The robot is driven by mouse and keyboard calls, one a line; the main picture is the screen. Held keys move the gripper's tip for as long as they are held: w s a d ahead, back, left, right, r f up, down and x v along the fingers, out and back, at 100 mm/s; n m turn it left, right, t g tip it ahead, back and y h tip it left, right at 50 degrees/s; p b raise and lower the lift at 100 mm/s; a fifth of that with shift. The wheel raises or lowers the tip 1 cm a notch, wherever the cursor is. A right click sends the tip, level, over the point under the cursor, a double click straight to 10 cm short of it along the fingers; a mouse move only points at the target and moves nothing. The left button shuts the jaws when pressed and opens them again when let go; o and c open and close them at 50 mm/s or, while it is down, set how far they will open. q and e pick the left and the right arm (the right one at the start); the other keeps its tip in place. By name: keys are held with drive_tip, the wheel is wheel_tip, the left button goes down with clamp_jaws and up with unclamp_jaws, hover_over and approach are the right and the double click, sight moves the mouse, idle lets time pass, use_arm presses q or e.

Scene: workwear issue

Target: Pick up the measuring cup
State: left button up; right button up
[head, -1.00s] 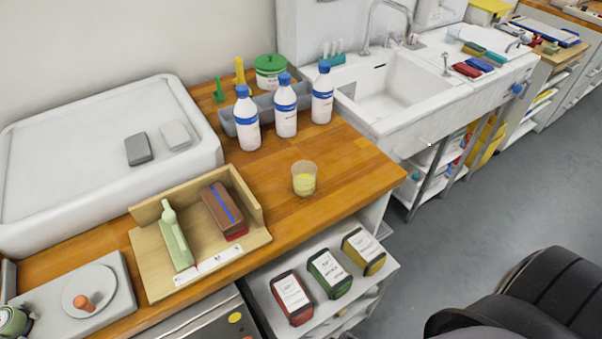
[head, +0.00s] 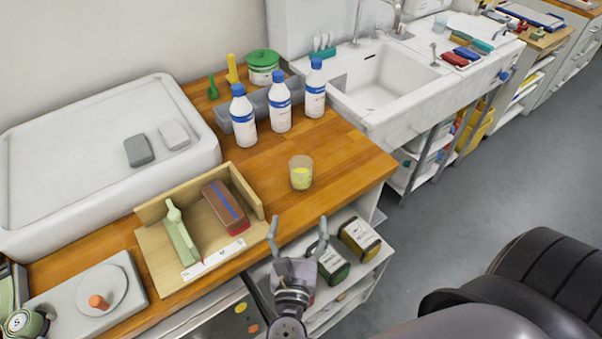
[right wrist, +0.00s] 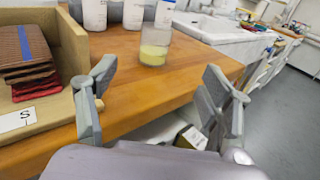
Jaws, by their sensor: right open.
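The measuring cup (head: 301,173) is a clear cup with yellow contents, standing upright on the wooden counter (head: 260,200) near its front edge. It also shows in the right wrist view (right wrist: 154,50), beyond the fingers and between them. My right gripper (head: 298,225) is open and empty, in front of the counter edge and short of the cup. Its two fingers also show in the right wrist view (right wrist: 160,95), spread apart. My left gripper is not in view.
Several white bottles with blue caps (head: 280,108) stand behind the cup. An open shelf with tins (head: 358,238) is below the counter. Counter around the cup is clear.

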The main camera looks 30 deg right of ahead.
sight(301, 174)
drive_tip(key=shift+n, duration=0.5)
drive_tip(key=p+x, duration=0.1)
drive_tip(key=x, duration=0.2)
drive_tip(key=p+x, duration=0.1)
drive_tip(key=x, duration=0.3)
drive_tip(key=a+r+p+x, duration=0.1)
drive_tip(key=p+x, duration=0.1)
drive_tip(key=x, duration=0.2)
drive_tip(key=shift+w+r, duration=0.1)
drive_tip(key=shift+w, duration=0.2)
drive_tip(key=shift+w+d, duration=0.35)
drive_tip(key=shift+w, duration=0.1)
drive_tip(key=shift+w+d+p, duration=0.2)
drive_tip(key=shift+w+p, duration=0.05)
drive_tip(key=shift+p, duration=0.05)
drive_tip(key=p+x, duration=0.1)
drive_tip(key=x, duration=0.2)
drive_tip(key=shift+w+d+p, duration=0.2)
drive_tip(key=shift+d+p, duration=0.05)
drive_tip(key=shift+p, duration=0.1)
drive_tip(key=shift+w+d+f, duration=0.2)
drive_tip(key=shift+w+d, duration=0.05)
drive_tip(key=shift+w, duration=0.15)
drive_tip(key=shift+c, duration=0.6)
drive_tip(key=c, duration=1.2)
